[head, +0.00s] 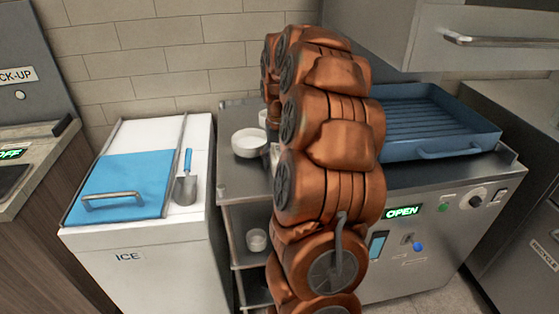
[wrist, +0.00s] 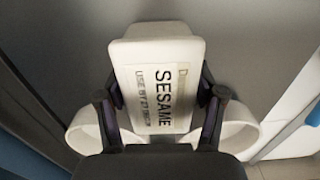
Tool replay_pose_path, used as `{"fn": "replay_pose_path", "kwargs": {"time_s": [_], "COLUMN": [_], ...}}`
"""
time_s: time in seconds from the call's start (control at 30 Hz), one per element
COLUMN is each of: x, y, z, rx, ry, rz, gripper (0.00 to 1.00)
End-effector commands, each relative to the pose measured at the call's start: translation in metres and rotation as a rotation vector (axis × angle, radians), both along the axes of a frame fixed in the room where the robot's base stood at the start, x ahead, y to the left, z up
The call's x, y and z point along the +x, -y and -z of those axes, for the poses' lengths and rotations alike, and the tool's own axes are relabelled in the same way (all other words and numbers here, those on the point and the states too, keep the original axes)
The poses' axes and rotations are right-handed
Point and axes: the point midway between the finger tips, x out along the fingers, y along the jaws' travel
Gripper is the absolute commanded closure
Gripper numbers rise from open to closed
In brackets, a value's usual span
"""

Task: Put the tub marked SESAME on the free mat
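The white tub marked SESAME (wrist: 155,45) fills the middle of the wrist view, its label facing the camera. My gripper (wrist: 160,98) has one dark finger against each side of the tub and is shut on it. In the head view my arm hides the gripper and most of what lies behind it. I cannot make out any mat in either view. Whether the tub touches the metal surface is not clear.
Two white round bowls (wrist: 235,128) (wrist: 90,130) flank the tub in the wrist view. In the head view a white bowl (head: 249,143) stands on the metal counter (head: 240,186), left of my arm. A blue ribbed tray (head: 425,120) lies right. A white ice chest (head: 140,250) with a scoop (head: 186,188) stands left.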

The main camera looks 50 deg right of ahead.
Motion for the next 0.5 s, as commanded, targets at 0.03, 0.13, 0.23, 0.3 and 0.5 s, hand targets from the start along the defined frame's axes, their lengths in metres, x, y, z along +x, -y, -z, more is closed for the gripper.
{"fn": "replay_pose_path", "kwargs": {"time_s": [0.03, 0.13, 0.23, 0.3, 0.5], "x": [0.0, 0.0, 0.0, 0.0001, 0.0001], "y": [0.0, 0.0, 0.0, -0.0001, -0.0001], "z": [0.0, 0.0, 0.0, 0.0, -0.0001], "rx": [0.0, 0.0, 0.0, 0.0, 0.0], "ry": [0.0, 0.0, 0.0, 0.0, 0.0], "rz": [0.0, 0.0, 0.0, 0.0, 0.0], "gripper": [0.41, 0.51, 0.61, 0.69, 0.9]}}
